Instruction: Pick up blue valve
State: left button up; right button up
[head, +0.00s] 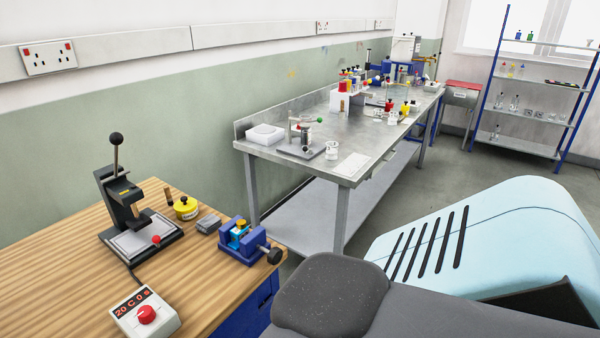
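A small light-blue part with a gold top (240,229) sits between the jaws of a dark-blue bench vise (257,244) at the right edge of the wooden bench. It may be the blue valve, but it is too small to be sure. Several small coloured items stand on the far metal table, too small to tell whether a blue valve is among them. Neither my left nor my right gripper is in view.
The wooden bench (60,272) also holds a lever press (122,205), a yellow round weight (186,208) and a white box with a red knob (146,312). A blue-framed shelf (540,83) stands at the far right.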

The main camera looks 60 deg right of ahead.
aim_at(241, 230)
jog(key=z, duration=1.4)
jog(key=i+l+u, duration=0.1)
jog(key=l, duration=0.5)
jog(key=i+l, duration=0.15)
jog(key=l, duration=0.5)
jog(key=i+l+u, duration=0.15)
jog(key=l, duration=0.45)
